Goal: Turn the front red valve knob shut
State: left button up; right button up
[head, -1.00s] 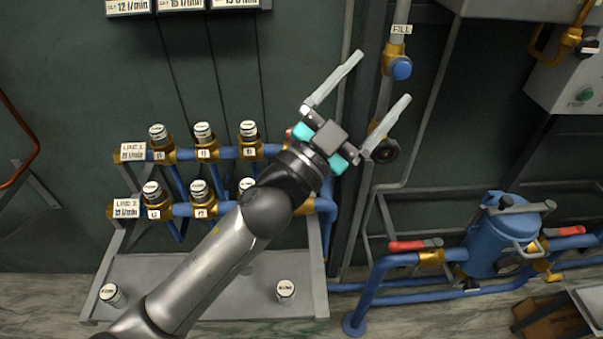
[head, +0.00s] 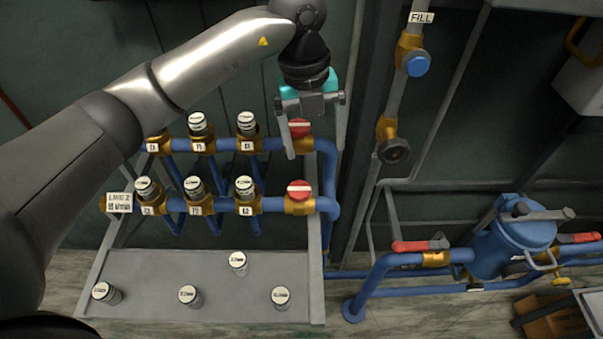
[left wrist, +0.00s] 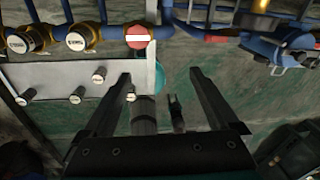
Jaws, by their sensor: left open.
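The front red valve knob (head: 299,189), a red disc with a white bar, sits on a brass body at the right end of the lower blue pipe. A similar rear red knob (head: 299,128) is on the upper pipe. My left gripper (head: 315,151) is open, pointing down, its fingers appearing either side of the rear knob in the head view; the height gap is unclear. In the left wrist view, a red knob (left wrist: 139,36) lies beyond the open fingers (left wrist: 159,73), apart from them. My right gripper is not in view.
Several white-capped valves stand along both pipes left of the knobs. The grey tray (head: 140,265) below holds several loose capped pieces. At right are a vertical pipe with a blue cap (head: 417,65), a blue vessel (head: 512,235) and a red-handled valve (head: 420,246).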

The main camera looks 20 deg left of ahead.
aim_at(299, 188)
pick_arm(q)
jog(key=shift+n+y, duration=0.4)
jog(key=shift+y, duration=0.4)
jog(key=a+f, duration=0.1)
jog(key=f, duration=0.3)
jog(key=a+f, duration=0.1)
jog(key=f, duration=0.4)
jog(key=w+a+f+b, duration=0.1)
jog(key=f, duration=0.4)
jog(key=shift+f, duration=0.2)
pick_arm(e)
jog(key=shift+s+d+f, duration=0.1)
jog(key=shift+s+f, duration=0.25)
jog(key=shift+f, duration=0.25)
pick_arm(q)
jog(key=c, duration=1.4)
